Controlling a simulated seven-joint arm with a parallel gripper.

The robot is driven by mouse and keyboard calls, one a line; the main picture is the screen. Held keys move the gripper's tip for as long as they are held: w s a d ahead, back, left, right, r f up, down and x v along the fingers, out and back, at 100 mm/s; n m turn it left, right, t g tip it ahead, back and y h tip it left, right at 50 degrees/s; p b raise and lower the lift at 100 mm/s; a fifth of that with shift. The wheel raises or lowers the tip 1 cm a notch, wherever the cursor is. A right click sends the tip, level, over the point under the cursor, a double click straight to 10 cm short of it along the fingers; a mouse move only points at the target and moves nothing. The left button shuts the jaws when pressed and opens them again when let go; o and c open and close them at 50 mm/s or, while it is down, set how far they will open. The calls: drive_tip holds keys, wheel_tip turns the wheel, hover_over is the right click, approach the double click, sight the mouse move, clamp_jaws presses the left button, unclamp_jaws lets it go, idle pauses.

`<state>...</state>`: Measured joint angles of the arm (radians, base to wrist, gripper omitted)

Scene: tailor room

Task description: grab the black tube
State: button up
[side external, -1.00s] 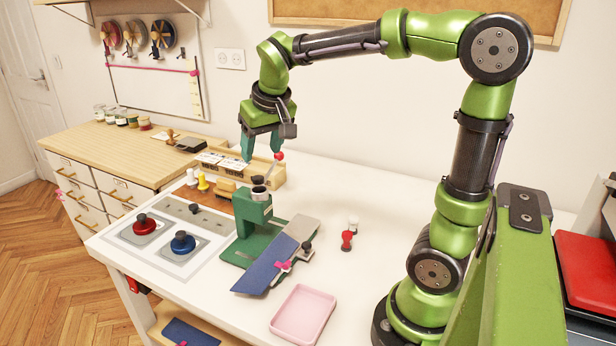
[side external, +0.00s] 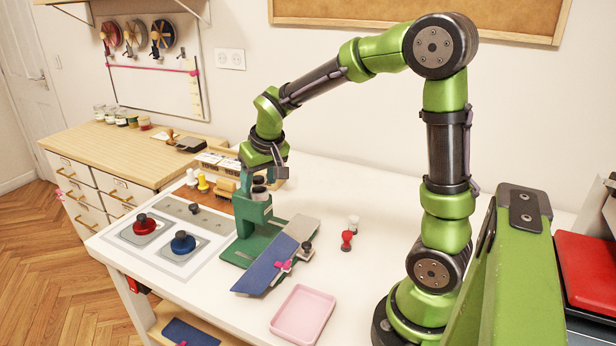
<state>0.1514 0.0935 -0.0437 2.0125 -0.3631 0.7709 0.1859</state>
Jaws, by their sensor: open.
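A short black tube (side external: 259,193) with a paler top part stands upright on the green press-like stand (side external: 254,215), left of the table's middle. The gripper is open. Whether a finger touches the tube cannot be told from this view. The fingers and the gripper body partly hide the top of the tube and the wooden box behind.
A blue-and-grey strip (side external: 277,258) with pink and black clips lies before the stand. A pink tray (side external: 303,313) is at the front. Red-handled (side external: 144,224) and blue-handled (side external: 183,242) tools sit at left. The table behind and right is mostly clear.

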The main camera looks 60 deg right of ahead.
drive_tip(key=shift+c, duration=0.3)
clamp_jaws()
drive_tip(key=shift+r, duration=0.15)
